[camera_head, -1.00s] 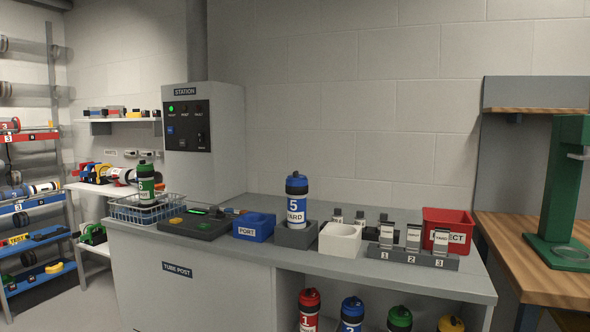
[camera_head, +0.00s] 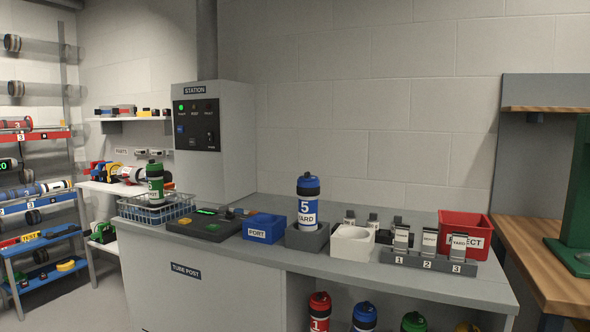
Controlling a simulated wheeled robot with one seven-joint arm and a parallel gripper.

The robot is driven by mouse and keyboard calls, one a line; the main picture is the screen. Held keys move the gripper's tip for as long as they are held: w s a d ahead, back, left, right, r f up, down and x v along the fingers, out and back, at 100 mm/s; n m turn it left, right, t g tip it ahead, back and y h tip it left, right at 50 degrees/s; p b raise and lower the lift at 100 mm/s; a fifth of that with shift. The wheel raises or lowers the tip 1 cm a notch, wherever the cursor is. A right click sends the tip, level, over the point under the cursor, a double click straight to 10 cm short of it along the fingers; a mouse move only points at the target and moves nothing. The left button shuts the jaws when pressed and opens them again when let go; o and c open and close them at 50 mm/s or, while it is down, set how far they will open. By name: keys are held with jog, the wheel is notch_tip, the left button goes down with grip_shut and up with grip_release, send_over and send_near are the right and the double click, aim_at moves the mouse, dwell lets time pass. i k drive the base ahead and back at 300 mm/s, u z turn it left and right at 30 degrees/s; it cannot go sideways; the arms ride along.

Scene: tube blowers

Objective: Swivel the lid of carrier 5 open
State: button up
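Carrier 5 (camera_head: 308,206) is a blue and white cylinder marked "5" and "YARD". It stands upright in a grey square holder (camera_head: 307,238) near the middle of the counter. Its lid (camera_head: 308,182) is blue with a dark cap on top and appears to sit on the carrier. From this distance I cannot make out the lid's pivot or catch. My gripper is not in view.
Left of the carrier are a blue "PORT" box (camera_head: 264,229), a dark pad (camera_head: 206,225) and a wire basket (camera_head: 156,208) with a green carrier (camera_head: 155,182). To the right are a white box (camera_head: 350,243), a numbered rack (camera_head: 428,262) and a red bin (camera_head: 464,232).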

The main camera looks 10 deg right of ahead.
aim_at(307, 176)
jog(key=u, duration=0.25)
jog(key=i, duration=1.4)
jog(key=z, duration=0.2)
